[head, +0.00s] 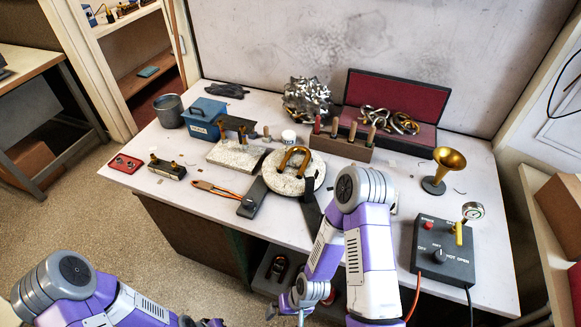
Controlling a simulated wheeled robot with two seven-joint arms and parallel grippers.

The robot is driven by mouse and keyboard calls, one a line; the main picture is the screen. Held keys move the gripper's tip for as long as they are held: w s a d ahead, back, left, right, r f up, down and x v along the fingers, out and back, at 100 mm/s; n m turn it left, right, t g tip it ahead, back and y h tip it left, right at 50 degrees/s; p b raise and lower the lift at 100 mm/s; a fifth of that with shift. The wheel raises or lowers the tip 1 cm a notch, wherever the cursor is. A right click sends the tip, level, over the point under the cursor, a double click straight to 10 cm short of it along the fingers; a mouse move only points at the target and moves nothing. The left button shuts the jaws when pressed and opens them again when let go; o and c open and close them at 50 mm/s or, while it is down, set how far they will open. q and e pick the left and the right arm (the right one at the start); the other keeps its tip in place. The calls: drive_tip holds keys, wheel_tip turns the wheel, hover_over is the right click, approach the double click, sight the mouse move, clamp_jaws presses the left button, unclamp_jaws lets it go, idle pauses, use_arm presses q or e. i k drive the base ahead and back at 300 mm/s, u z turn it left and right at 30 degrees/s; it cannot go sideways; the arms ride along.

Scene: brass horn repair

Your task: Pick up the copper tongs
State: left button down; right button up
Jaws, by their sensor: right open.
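The copper tongs (216,189) appear to be the slim copper-orange tool lying flat on the white bench top near its front edge. Their right end lies close to a dark grey block (252,197); I cannot tell whether they touch. My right gripper (284,309) is open, low in front of the bench and below its top, well apart from the tongs. My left gripper (203,322) is only partly in view at the bottom edge, and its jaws cannot be made out.
A round pale plate (311,180) with a brass bend stands right of the tongs. A brass horn (449,160) and control box (443,250) stand right.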

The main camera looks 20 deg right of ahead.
sight(202, 184)
drive_tip(key=u, duration=1.8)
drive_tip(key=i, duration=1.45)
drive_tip(key=z, duration=2.1)
